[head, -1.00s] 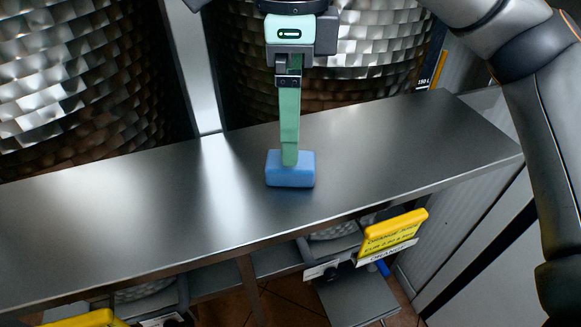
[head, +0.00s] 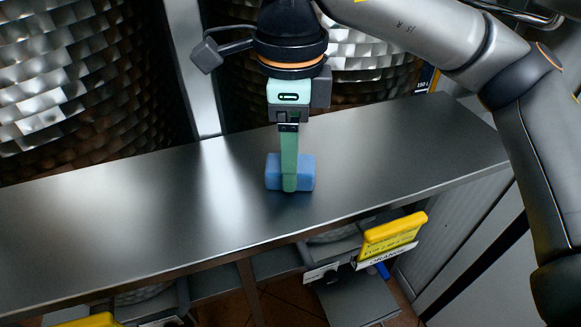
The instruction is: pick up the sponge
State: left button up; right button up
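The blue sponge (head: 306,172) stands on the metal shelf (head: 110,215), near its middle. My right gripper (head: 289,184) comes down from above at the sponge. One green finger passes in front of the sponge, and its tip reaches about the sponge's lower edge. The other finger is hidden behind the near finger and the sponge, so the gap between the fingers does not show. I cannot tell whether the fingers touch the sponge. My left gripper is not in view.
Large dimpled metal drums (head: 60,75) stand behind the shelf. A yellow price tag (head: 393,233) sits below the front edge at the right. The shelf is clear on both sides of the sponge.

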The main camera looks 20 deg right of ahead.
grip_shut()
jog(key=shift+r, duration=0.15)
jog(key=shift+r, duration=0.25)
notch_tip(320, 180, up, 2)
jog(key=shift+r, duration=0.2)
jog(key=s+r, duration=0.9)
jog(key=s, duration=0.5)
jog(key=shift+d+r, duration=0.25)
jog(key=shift+r, duration=0.15)
jog(key=shift+c, duration=0.8)
grip_release()
jog(key=c, duration=0.6)
